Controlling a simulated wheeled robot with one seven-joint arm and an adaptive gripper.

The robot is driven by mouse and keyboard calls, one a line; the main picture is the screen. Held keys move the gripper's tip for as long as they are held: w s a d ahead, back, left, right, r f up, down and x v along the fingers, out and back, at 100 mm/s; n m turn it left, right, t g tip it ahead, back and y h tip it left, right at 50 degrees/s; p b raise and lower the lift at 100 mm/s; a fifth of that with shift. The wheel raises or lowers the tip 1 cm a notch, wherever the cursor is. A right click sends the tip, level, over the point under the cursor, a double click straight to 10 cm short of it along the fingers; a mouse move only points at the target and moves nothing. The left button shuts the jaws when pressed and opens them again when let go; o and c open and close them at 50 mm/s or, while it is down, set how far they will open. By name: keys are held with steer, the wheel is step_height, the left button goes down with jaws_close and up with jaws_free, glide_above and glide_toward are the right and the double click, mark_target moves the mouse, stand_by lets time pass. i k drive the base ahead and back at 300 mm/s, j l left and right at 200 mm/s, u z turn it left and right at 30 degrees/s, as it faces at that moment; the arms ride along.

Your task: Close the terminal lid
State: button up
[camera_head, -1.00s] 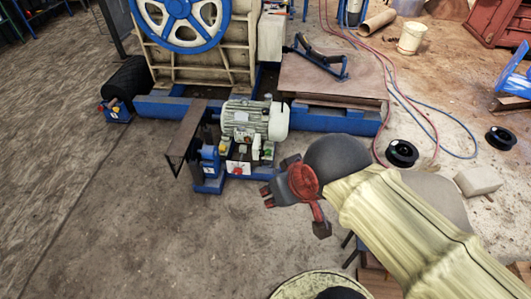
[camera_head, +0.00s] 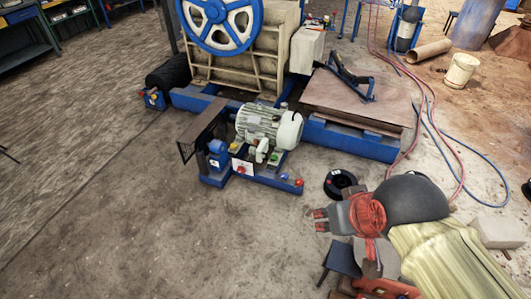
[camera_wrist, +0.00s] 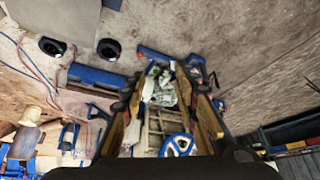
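The grey-white electric motor (camera_head: 268,122) sits on a blue base frame in the middle of the head view. A small pale part (camera_head: 262,151) stands on its near side, with a yellow piece and a green piece beside it. I cannot make out which part is the terminal lid or how far it is open. My gripper (camera_head: 320,220) is to the right of and nearer than the motor in the picture, apart from it. In the wrist view, the fingers of my gripper (camera_wrist: 163,100) are spread with nothing between them, and the motor (camera_wrist: 164,92) appears beyond the gap.
The crusher's blue flywheel (camera_head: 215,20) stands behind the motor. A brown plate (camera_head: 352,100) lies on blue beams at right. A black spool (camera_head: 340,184), red and blue hoses (camera_head: 437,130) and a dark stool (camera_head: 343,258) lie near my arm. The floor at left is clear.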

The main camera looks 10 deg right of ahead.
mark_target(262, 149)
steer(key=j, duration=0.65)
steer(key=i+j, duration=0.15)
steer(key=j, duration=0.45)
steer(key=i+j, duration=0.3)
steer(key=i, duration=0.15)
steer(key=i+j+u, duration=0.1)
steer(key=i+j, duration=0.2)
steer(key=i, duration=0.15)
steer(key=i+l, duration=0.9)
steer(key=l, duration=0.2)
steer(key=i+l, duration=0.45)
steer(key=l+u, duration=0.05)
steer(key=l, duration=0.05)
